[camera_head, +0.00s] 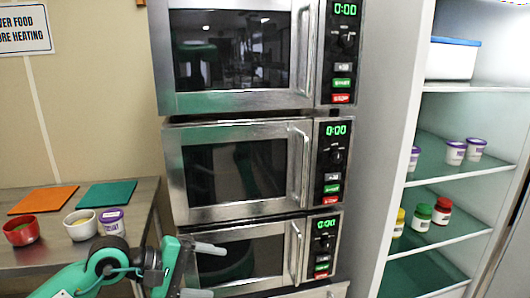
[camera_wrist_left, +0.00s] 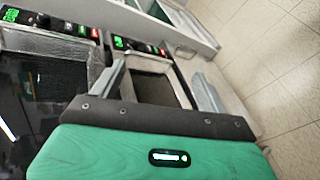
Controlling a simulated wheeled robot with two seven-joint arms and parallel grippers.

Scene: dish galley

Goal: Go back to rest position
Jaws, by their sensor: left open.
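My left gripper (camera_head: 205,270) is at the bottom of the head view, in front of the lowest microwave (camera_head: 250,252). Its two grey fingers are spread apart with nothing between them. In the left wrist view the fingers (camera_wrist_left: 165,88) also stand wide apart, with the front of a microwave (camera_wrist_left: 158,90) behind the gap. I cannot tell whether the gripper touches the microwave. My green left arm comes in from the lower left. My right gripper is not in view.
Three microwaves stand stacked, the middle one (camera_head: 235,170) and top one (camera_head: 235,50) closed. A side table (camera_head: 60,258) at left holds a red bowl (camera_head: 20,231), a white bowl (camera_head: 80,225) and a purple-lidded cup (camera_head: 111,222). Open shelves (camera_head: 450,187) with jars stand at right.

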